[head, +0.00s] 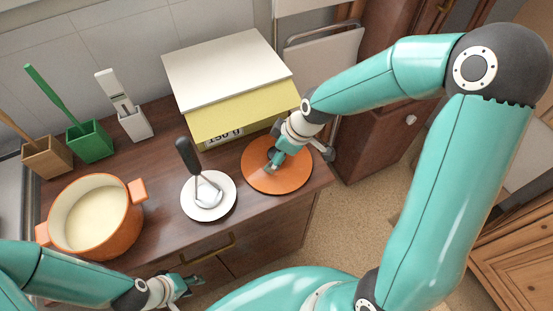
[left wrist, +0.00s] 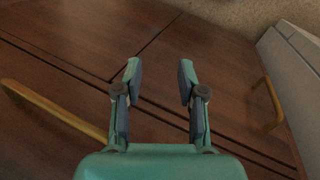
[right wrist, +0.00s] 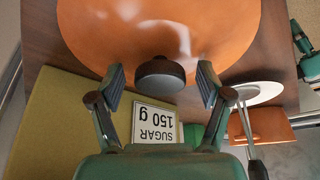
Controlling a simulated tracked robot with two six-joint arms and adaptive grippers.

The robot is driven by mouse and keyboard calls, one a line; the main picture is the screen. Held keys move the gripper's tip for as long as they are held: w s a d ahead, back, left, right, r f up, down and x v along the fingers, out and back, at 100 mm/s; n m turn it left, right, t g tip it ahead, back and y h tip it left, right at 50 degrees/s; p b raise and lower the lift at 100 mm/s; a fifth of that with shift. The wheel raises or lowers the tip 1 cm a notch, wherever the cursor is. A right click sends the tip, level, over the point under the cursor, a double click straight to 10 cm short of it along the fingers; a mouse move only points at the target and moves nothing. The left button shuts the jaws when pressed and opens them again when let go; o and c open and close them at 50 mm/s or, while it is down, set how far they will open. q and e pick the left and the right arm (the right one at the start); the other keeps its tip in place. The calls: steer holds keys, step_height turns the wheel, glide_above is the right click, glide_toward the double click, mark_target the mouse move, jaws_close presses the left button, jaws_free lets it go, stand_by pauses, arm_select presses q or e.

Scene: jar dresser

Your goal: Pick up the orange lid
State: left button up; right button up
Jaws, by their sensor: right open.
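The orange lid (head: 283,180) lies flat on the dresser's right end, with a dark round knob at its middle. In the right wrist view the lid (right wrist: 215,25) fills the top, and its knob (right wrist: 160,77) shows between the fingertips. My right gripper (right wrist: 160,85) is open, with a gap between the knob and each finger; in the head view the right gripper (head: 275,160) is over the lid and partly hides the knob. My left gripper (head: 190,286) is low, by the dresser's front. In the left wrist view the left gripper (left wrist: 160,72) is open and empty.
A yellow box with a white top (head: 230,75) stands behind the lid. A white saucer (head: 222,206) with a dark-handled utensil is left of it. An orange pot (head: 105,235) stands farther left. A printed sugar label (right wrist: 155,122) shows near the right gripper.

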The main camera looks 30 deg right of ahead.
steer(key=shift+c, duration=0.2)
steer(key=c, duration=1.3)
steer(key=shift+r, duration=0.2)
step_height(320, 180, up, 20)
steer(key=shift+f, duration=0.1)
